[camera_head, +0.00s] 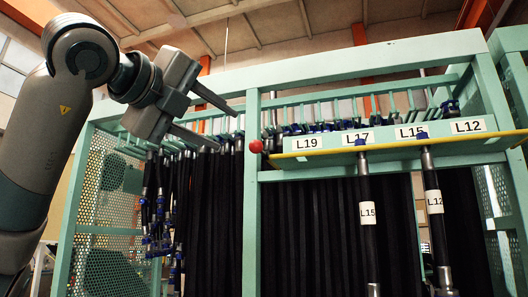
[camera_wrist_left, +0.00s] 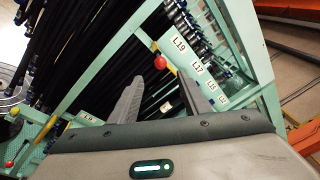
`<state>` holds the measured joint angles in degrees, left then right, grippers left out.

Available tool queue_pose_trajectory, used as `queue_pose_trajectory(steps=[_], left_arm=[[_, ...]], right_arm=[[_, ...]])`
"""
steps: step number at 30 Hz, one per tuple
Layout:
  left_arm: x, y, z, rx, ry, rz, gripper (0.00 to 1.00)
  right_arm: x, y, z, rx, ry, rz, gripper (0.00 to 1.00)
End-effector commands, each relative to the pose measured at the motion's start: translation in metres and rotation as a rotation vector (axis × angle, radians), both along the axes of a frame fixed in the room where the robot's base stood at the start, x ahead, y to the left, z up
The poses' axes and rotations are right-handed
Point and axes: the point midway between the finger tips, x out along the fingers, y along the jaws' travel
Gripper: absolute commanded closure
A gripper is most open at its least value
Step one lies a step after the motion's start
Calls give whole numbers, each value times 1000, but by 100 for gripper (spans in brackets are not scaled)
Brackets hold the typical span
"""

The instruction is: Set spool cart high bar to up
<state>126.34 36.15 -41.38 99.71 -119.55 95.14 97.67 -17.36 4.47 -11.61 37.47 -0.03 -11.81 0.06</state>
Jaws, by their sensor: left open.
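The spool cart (camera_head: 252,200) is a green frame in the head view. Its high bar (camera_head: 390,146) is a yellow strip running along the front lower edge of the labelled shelf. A red ball knob (camera_head: 256,146) is at the bar's left end, by the middle post. The knob also shows in the left wrist view (camera_wrist_left: 160,62). My left gripper (camera_head: 226,128) is open and empty, its fingers pointing right toward the knob, just left of it in the picture. In the left wrist view the knob appears between and beyond the fingertips (camera_wrist_left: 160,80). My right gripper is out of view.
Labels L19, L17, L15 and L12 mark the shelf. Two hoses, tagged L15 (camera_head: 368,215) and L12 (camera_head: 434,203), hang in front of it. Dark hoses (camera_head: 215,220) fill the cart's left part. Another red knob (camera_wrist_left: 10,164) shows at the lower left of the wrist view.

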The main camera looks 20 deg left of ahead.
Motion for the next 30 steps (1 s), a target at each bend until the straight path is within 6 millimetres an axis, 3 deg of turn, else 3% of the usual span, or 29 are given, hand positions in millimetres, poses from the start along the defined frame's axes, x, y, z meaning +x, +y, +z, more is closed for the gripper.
queue_pose_trajectory(steps=[11, 15, 30], left_arm=[[26, -7, 2, 2, 4, -1, 57], [48, -11, 3, 2, 4, -1, 57], [135, -32, 3, 2, 4, -2, 57]], right_arm=[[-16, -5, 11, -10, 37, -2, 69], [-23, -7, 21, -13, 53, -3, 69], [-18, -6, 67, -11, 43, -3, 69]])
